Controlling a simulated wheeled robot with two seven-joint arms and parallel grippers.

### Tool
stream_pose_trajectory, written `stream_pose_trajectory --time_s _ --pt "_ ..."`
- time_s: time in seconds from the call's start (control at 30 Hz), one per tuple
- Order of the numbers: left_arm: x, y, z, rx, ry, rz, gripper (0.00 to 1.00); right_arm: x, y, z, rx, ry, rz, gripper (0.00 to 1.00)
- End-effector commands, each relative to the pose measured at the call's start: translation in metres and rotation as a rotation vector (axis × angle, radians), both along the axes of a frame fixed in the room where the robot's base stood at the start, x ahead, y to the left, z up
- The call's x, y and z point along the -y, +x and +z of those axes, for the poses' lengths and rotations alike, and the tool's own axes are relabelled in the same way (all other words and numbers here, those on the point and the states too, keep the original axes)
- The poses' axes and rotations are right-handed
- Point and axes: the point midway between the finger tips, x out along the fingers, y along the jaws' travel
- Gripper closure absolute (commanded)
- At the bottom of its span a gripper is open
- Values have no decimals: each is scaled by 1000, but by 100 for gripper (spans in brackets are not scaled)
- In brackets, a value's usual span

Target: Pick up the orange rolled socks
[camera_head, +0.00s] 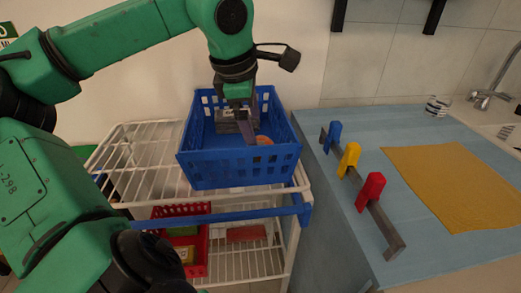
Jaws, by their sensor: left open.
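The orange rolled socks (264,140) show as a small orange patch inside the blue basket (238,173). The basket's near wall hides their lower part. My left gripper (246,132) points down into the basket, with its fingers just left of the socks. It is open. I cannot tell whether a finger touches the socks. My right gripper is not in view.
The basket stands on a white wire rack (128,160). A red basket (194,255) is on a lower shelf.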

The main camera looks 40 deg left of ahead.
Motion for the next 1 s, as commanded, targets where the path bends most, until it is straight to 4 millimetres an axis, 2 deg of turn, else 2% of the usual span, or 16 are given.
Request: stream_pose_trajectory --time_s 0.03,0.17,0.4,0.63,0.67,0.8,0.83,1.0 --pt "-1 3 -11 -3 -1 0 0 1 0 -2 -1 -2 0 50" --pt "-2 8 -25 -2 -1 1 0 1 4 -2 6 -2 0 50" --pt "-5 21 -65 -1 0 1 0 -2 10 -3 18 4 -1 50" --pt "-5 23 -70 1 0 1 0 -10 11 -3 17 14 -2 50" --pt "-5 23 -70 1 0 1 4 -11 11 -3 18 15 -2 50" --pt "-6 23 -69 1 0 1 57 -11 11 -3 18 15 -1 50" --pt "-6 23 -69 1 0 1 65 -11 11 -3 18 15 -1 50" --pt "-5 23 -69 1 0 1 65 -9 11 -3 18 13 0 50"
